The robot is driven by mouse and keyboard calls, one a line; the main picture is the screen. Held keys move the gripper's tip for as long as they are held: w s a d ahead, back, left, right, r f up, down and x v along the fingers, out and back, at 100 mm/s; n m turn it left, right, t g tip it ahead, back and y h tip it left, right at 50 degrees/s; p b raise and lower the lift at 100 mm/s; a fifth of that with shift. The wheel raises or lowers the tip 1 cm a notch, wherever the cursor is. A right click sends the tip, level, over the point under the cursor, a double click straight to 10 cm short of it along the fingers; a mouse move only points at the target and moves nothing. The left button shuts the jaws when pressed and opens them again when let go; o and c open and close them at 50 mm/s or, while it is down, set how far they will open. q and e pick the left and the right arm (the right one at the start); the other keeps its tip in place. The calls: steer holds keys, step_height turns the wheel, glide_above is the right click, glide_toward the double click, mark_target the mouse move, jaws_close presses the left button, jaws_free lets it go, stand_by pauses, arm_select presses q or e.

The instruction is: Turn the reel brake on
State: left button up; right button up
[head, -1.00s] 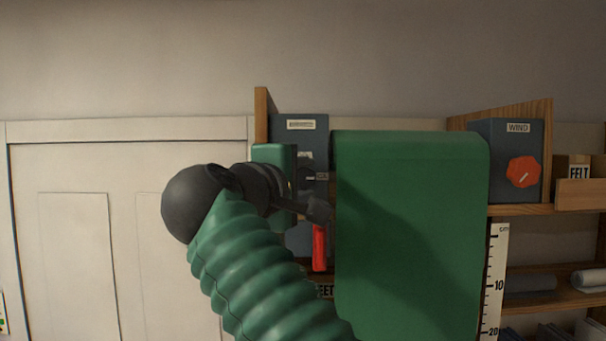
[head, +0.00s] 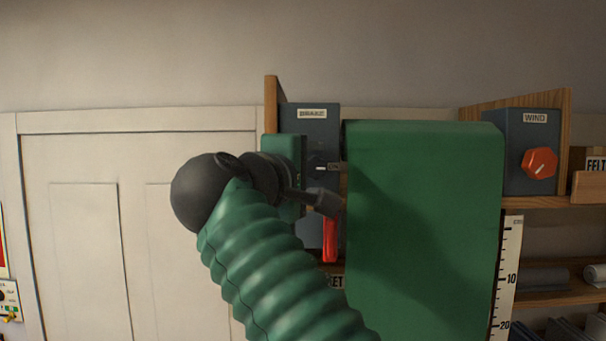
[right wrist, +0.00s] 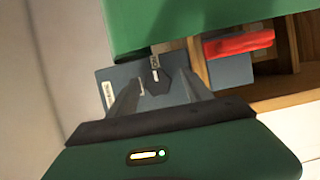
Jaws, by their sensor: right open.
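The brake box (head: 311,130) is a blue-grey box with a white BRAKE label, left of the hanging green sheet. On its face is a dark knob (head: 319,169) with a white mark that lies level, toward a small label at its right. My right gripper (head: 325,202) is in front of the box, just below the knob in the head view. In the right wrist view my right gripper (right wrist: 160,97) is open and empty, and the knob (right wrist: 157,83) shows between its fingers; whether they touch is unclear. My left gripper is not in view.
A white door (head: 85,235) is at left.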

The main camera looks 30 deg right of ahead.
steer(key=b+v, duration=0.2)
steer(key=v, duration=1.4)
steer(key=shift+a+f, duration=0.15)
steer(key=shift+a, duration=0.25)
steer(key=shift+d, duration=0.15)
